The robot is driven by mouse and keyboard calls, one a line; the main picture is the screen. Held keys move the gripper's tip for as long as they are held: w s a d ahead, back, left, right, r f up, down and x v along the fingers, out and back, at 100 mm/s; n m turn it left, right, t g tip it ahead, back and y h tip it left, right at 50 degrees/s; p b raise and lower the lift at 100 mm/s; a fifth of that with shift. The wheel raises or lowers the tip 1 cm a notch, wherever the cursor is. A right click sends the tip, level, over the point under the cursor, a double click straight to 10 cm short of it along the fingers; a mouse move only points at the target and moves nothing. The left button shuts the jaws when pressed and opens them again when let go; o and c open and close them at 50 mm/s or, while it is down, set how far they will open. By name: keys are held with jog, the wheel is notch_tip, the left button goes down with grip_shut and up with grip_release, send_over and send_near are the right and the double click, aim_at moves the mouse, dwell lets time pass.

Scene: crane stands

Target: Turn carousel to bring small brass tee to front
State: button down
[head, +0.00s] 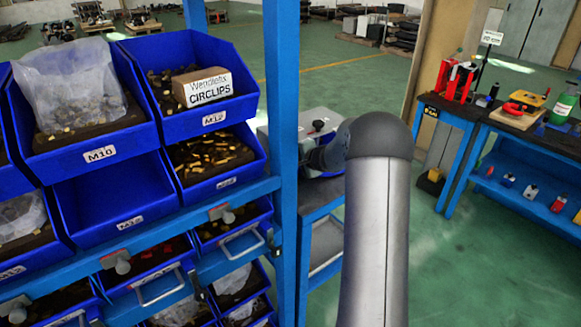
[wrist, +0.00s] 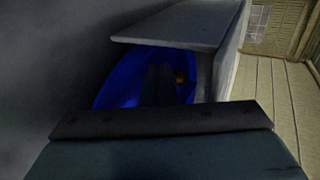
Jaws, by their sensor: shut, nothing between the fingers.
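My gripper (wrist: 160,84) shows dimly in the wrist view as dark fingers beyond my wide dark gripper body. It is shut and holds nothing. The fingers lie over a blue curved surface (wrist: 118,88), perhaps part of the carousel, under a grey panel (wrist: 180,24). Whether they touch it I cannot tell. I cannot make out the small brass tee in either view.
Blue bins of small parts (head: 95,145) fill a rack at the left, with a blue upright post (head: 283,120) close to my arm. A grey box-like unit (head: 318,122) stands behind my arm. Blue workbenches (head: 465,112) with tools stand at the right. Green floor between is clear.

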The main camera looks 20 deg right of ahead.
aim_at(322, 126)
jog(key=shift+s+d, duration=0.1)
